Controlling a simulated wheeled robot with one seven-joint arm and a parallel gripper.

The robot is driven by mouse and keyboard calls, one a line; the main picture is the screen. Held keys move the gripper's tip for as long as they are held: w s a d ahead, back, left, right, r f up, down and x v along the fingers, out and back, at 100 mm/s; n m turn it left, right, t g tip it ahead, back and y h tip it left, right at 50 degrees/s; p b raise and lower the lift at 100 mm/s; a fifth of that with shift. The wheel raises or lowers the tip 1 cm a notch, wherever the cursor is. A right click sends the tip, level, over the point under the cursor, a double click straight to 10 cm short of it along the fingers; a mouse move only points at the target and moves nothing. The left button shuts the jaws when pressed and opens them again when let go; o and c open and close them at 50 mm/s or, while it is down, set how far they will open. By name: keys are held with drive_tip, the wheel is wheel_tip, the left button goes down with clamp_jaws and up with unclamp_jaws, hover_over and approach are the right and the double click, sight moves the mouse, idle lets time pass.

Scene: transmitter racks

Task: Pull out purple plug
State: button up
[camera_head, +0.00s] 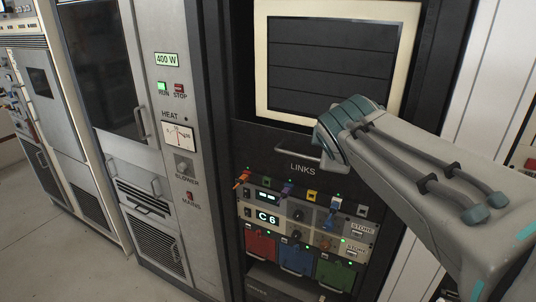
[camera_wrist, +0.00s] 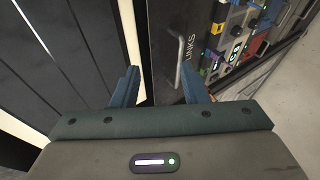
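The link panel (camera_head: 300,200), marked LINKS above, has a row of coloured plugs and sockets. An orange plug (camera_head: 242,178) is at the left. A blue-violet plug (camera_head: 287,188) is in the middle and another bluish-violet plug (camera_head: 335,204) hangs further right; I cannot tell for sure which is the purple one. My gripper (camera_wrist: 157,80) is open and empty in the wrist view, its two blue fingers apart in front of the rack. In the head view its fingers are hidden behind my wrist (camera_head: 343,125), which is above and right of the plugs.
A metal handle (camera_head: 297,155) sticks out above the plug row; it also shows near my fingers in the wrist view (camera_wrist: 179,65). A cream-framed dark screen (camera_head: 333,55) is above. Below are units with displays and red, blue and green modules (camera_head: 297,258). Floor (camera_head: 60,245) is clear at left.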

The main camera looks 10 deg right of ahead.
drive_tip(key=s+a+f+m+g+y, duration=0.1)
drive_tip(key=s+a+f+m+g, duration=0.2)
drive_tip(key=s+f+m, duration=0.3)
drive_tip(key=s+a+f+m+g+y, duration=0.2)
drive_tip(key=s+f+m+g, duration=0.3)
drive_tip(key=s+f, duration=0.6)
wheel_tip(320, 180, down, 3)
drive_tip(key=shift+a+r+m, duration=0.2)
drive_tip(key=shift+a+m, duration=0.25)
drive_tip(key=shift+m, duration=0.75)
drive_tip(key=shift+a, duration=0.1)
